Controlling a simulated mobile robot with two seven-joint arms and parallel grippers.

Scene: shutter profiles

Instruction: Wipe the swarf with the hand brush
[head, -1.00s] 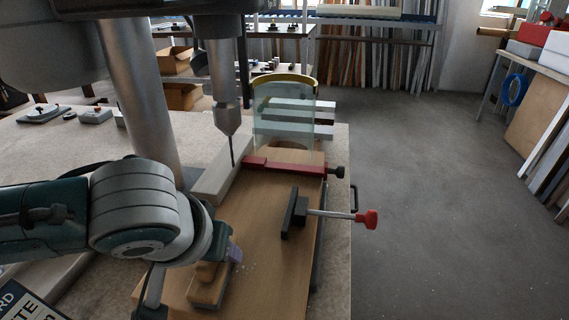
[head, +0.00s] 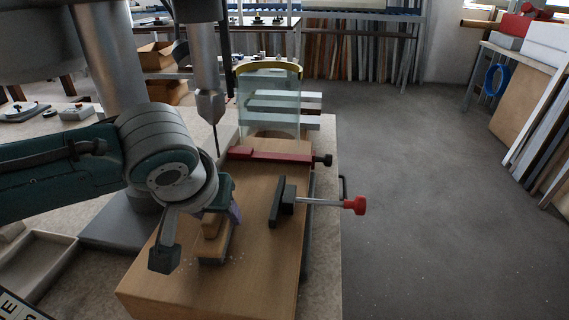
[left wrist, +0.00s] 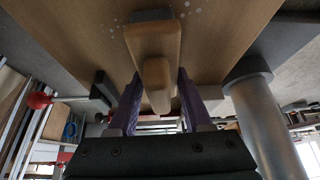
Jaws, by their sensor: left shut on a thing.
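The hand brush (head: 212,246) has a wooden block and handle and rests on or just above the brown wooden board (head: 165,285). My left gripper (head: 226,208) is shut on its handle. In the left wrist view the purple fingers (left wrist: 160,100) stand on either side of the wooden handle (left wrist: 157,82), with the brush block (left wrist: 152,40) beyond. Pale specks of swarf (head: 241,259) lie on the board beside the brush, and specks (left wrist: 187,8) also show near its end in the left wrist view. The brush's bristles are mostly hidden. My right gripper is not in view.
A drill bit (head: 216,140) hangs above the back of the board, near a red bar (head: 268,155) and a clear guard (head: 268,100). A black clamp with a red knob (head: 354,205) sits at the board's right edge. An open tray (head: 40,262) lies at left.

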